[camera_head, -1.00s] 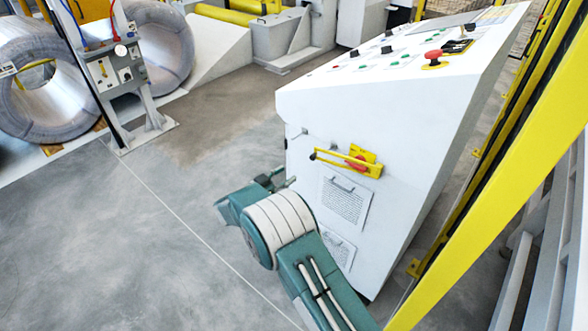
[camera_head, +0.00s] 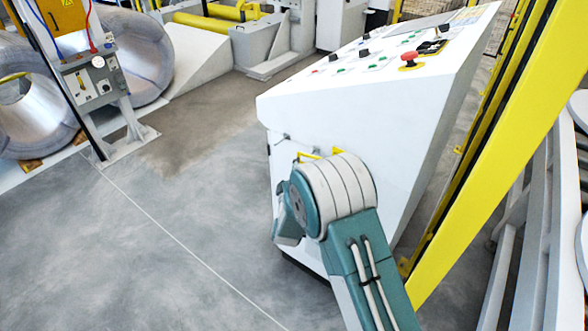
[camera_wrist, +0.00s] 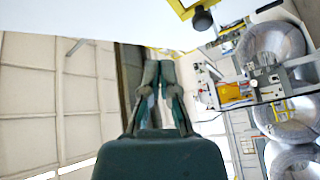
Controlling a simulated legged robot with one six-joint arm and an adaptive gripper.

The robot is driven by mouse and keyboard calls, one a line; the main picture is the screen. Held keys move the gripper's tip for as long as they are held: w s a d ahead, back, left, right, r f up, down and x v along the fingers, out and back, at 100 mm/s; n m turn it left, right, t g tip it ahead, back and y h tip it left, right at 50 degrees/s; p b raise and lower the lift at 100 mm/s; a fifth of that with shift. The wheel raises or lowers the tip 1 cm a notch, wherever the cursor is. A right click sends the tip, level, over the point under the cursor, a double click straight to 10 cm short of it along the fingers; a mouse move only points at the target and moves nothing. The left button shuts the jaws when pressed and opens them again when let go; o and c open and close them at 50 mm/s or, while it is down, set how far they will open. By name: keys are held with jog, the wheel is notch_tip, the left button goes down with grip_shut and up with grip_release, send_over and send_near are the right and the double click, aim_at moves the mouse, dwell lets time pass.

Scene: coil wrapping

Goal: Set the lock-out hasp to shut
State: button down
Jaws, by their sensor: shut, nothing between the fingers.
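The lock-out hasp (camera_head: 308,155) is on the side face of the white console in the head view. Only bits of its yellow bar show; my arm hides the rest, so its position cannot be read there. In the wrist view, a yellow part with a dark knob (camera_wrist: 190,8), likely the hasp, is cut off by the top edge. My gripper (camera_wrist: 159,74) is shut and empty, its fingers pointing up in the picture. The yellow part is above and right of the fingertips, apart from them in the picture. My gripper is hidden behind my arm in the head view.
The white console (camera_head: 380,100) has buttons and a red emergency stop (camera_head: 410,60) on top. A yellow post (camera_head: 490,170) and railing stand close on the right. Wire coils (camera_head: 145,55) and a control post (camera_head: 92,80) stand at the left. Floor left of the console is clear.

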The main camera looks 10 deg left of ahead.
aim_at(299, 159)
jog(key=s+d+f+n+g+y, duration=0.3)
jog(key=s+n+g+y, duration=0.2)
jog(key=s+n+y, duration=0.45)
jog(key=w+a+n+h, duration=0.2)
jog(key=w+a, duration=0.1)
jog(key=w, duration=1)
jog(key=shift+w+a+f, duration=0.35)
jog(key=shift+a, duration=0.05)
jog(key=shift+w, duration=0.1)
jog(key=w+m+t+h, duration=0.1)
jog(key=w+m+h, duration=0.1)
jog(key=w+h, duration=0.1)
jog(key=shift+w, duration=0.25)
jog(key=shift+w+d+m+t+h, duration=0.2)
jog(key=shift+w+m+t+h, duration=0.2)
jog(key=shift+w+m+h, duration=0.3)
